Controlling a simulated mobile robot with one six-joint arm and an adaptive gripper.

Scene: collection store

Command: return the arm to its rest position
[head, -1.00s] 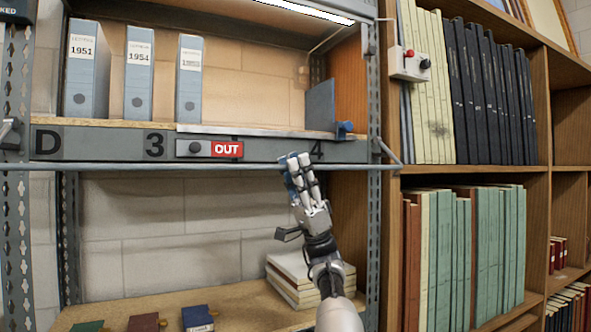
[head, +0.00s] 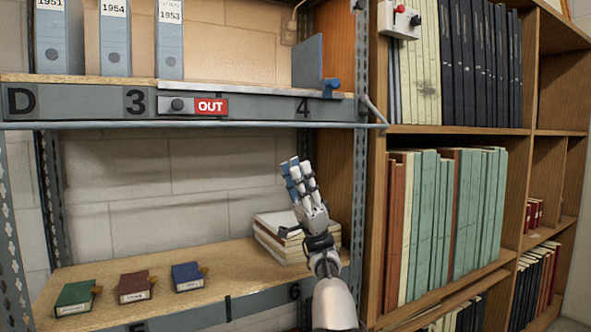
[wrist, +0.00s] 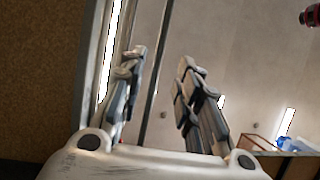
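My gripper (head: 298,166) is raised with its fingers pointing up, in front of the gap between the upper and lower shelves in the head view. The wrist view shows its two fingers (wrist: 162,62) apart with nothing between them, so it is open and empty. It appears clear of the shelves, though its exact distance from them is hard to tell. My forearm runs down to the bottom edge of the head view.
Grey binders (head: 115,38) and a blue-grey upright plate (head: 307,60) stand on the upper shelf. Its rail carries an OUT slider (head: 211,106). The lower shelf (head: 130,270) holds small books (head: 187,277) and a stack (head: 285,240). A wooden bookcase (head: 375,190) stands at right.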

